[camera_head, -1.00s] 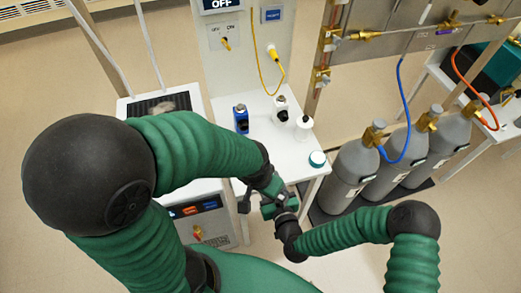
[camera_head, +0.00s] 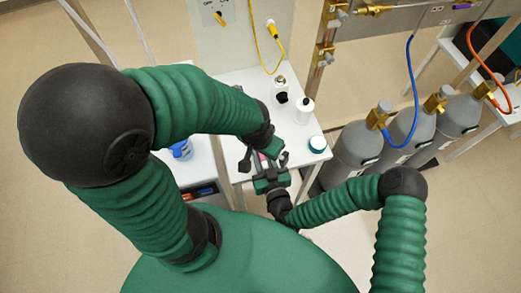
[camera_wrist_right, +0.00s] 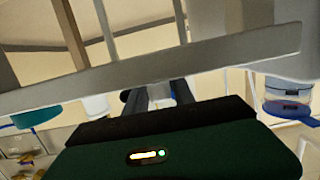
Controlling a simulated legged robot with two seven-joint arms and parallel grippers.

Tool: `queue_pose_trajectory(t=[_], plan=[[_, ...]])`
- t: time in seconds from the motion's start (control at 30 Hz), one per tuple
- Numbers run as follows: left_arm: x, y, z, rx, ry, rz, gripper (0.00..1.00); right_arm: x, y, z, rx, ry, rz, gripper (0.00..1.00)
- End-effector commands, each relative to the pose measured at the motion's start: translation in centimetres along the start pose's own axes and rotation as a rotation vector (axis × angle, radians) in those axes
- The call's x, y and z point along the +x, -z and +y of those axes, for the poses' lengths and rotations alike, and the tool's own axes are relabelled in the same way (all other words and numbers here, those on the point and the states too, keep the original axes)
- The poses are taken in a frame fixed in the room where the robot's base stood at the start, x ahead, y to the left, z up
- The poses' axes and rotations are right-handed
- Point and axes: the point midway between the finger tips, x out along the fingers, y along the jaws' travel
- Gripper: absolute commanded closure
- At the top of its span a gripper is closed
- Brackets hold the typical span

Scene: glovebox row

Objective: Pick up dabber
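I cannot tell for certain which item is the dabber. A small container with a dark top (camera_head: 281,90) and a white bottle with a dark top (camera_head: 304,110) stand on the white table.
Grey gas cylinders (camera_head: 361,150) stand right of the white table (camera_head: 240,82). A blue bottle (camera_head: 181,149) is partly hidden behind my left arm. A pale grey bar (camera_wrist_right: 150,68) crosses the right wrist view close above the fingers.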

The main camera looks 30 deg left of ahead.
Motion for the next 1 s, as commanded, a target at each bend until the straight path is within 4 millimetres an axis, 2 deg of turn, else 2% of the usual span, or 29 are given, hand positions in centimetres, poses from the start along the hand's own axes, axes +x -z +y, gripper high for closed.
queue_pose_trajectory(t=[0.03,0.2,0.63,0.77,1.0], plan=[[0.0,0.0,0.0,0.000,0.000,0.000,0.00,0.1,0.0,-0.1,-0.001,0.000,0.000,0.78],[0.0,0.0,0.0,0.000,0.000,0.000,0.00,0.2,0.1,-0.3,-0.003,0.001,0.000,1.00],[-0.5,0.1,0.0,-0.001,0.000,0.000,0.00,0.0,0.6,-0.2,-0.002,0.000,0.002,1.00],[-2.2,0.6,0.0,0.000,0.000,0.000,0.00,-0.4,2.7,-0.2,-0.002,0.001,0.004,1.00],[-7.3,1.8,0.0,0.000,0.000,0.001,0.00,-1.5,8.6,-0.3,-0.004,0.001,0.003,1.00]])
